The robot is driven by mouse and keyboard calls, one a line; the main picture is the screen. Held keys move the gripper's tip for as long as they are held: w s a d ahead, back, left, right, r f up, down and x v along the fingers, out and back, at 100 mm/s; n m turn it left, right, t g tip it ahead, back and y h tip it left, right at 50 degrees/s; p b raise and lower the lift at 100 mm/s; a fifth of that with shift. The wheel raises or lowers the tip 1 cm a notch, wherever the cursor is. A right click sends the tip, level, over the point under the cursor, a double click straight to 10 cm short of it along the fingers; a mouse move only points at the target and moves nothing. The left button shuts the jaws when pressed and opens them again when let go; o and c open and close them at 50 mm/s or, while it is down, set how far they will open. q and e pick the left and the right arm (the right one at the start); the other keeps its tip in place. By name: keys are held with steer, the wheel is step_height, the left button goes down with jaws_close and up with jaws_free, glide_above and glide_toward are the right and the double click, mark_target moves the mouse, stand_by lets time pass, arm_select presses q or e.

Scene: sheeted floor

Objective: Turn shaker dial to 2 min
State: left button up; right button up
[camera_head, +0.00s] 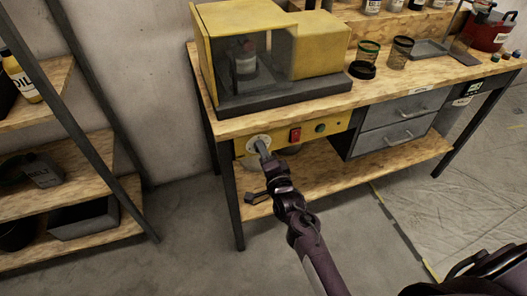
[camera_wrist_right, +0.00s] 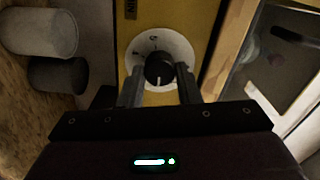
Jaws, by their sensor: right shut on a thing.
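The shaker (camera_head: 268,60) is a yellow and dark grey machine on the workbench, with a bottle (camera_head: 244,60) inside its clear-fronted chamber. Its yellow control panel (camera_head: 345,121) runs along the bench front. The dial's white round plate (camera_head: 251,144) is at the panel's left end. In the right wrist view the black dial knob (camera_wrist_right: 159,68) sits in the middle of the white plate, with a pale pointer line facing down in the picture. My right gripper (camera_head: 263,150) is shut on the knob, one finger on each side (camera_wrist_right: 159,84). The plate's small marks are too blurred to read. My left gripper is not in view.
A red switch (camera_head: 295,134) and a green button (camera_head: 320,128) sit right of the dial. Jars (camera_head: 400,52) and a tray (camera_head: 430,48) stand on the bench. Grey drawers (camera_head: 400,124) are below. A shelf rack (camera_head: 75,150) stands at left.

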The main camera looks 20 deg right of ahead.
stand_by(0.3)
steer(key=o, duration=1)
steer(key=s+p, duration=0.4)
steer(key=s, duration=0.3)
steer(key=shift+s+d+p, duration=0.15)
steer(key=shift+s+p, duration=0.2)
steer(key=shift+s, duration=0.05)
